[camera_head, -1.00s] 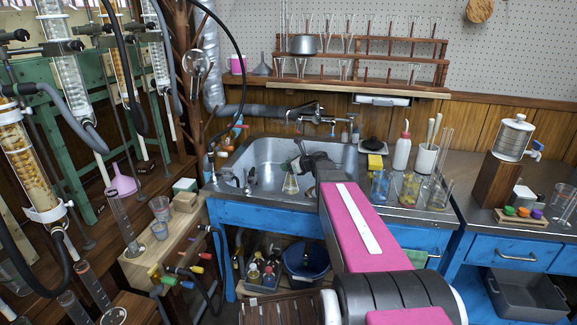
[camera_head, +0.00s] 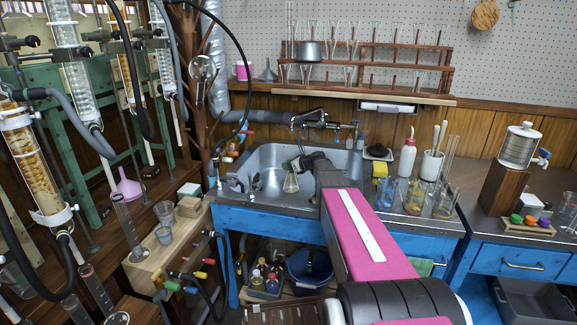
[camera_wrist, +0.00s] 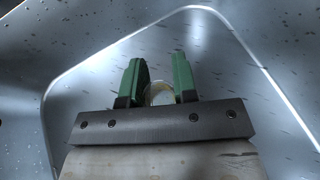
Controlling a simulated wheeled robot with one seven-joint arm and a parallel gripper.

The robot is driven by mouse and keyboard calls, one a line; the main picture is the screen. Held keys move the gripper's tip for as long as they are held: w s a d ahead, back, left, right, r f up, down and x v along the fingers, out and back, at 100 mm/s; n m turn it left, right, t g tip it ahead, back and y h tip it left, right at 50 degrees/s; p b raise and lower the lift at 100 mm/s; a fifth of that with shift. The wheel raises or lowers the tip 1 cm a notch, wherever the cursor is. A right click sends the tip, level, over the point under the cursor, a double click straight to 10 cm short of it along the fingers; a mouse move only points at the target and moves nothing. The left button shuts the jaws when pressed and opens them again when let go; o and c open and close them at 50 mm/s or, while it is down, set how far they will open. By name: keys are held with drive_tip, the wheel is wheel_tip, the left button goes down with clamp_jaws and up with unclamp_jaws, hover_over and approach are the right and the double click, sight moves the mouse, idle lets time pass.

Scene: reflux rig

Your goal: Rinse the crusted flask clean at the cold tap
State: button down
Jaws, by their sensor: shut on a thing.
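My gripper (camera_wrist: 160,88) has its green fingers closed on the neck of a small conical flask. In the wrist view only the flask's round rim (camera_wrist: 159,93) shows between the fingers. In the head view the flask (camera_head: 291,183) hangs upright below my gripper (camera_head: 294,165), with a yellowish tint low in the glass. It is over the steel sink basin (camera_head: 262,160). The taps (camera_head: 310,118) stand at the sink's back edge, behind the flask. Whether water runs cannot be told.
A wooden glassware rack (camera_head: 375,62) hangs above. A dark hose (camera_head: 245,85) arches down left of the sink.

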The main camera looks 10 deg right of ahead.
drive_tip(key=shift+f, duration=0.2)
drive_tip(key=c, duration=0.8)
unclamp_jaws()
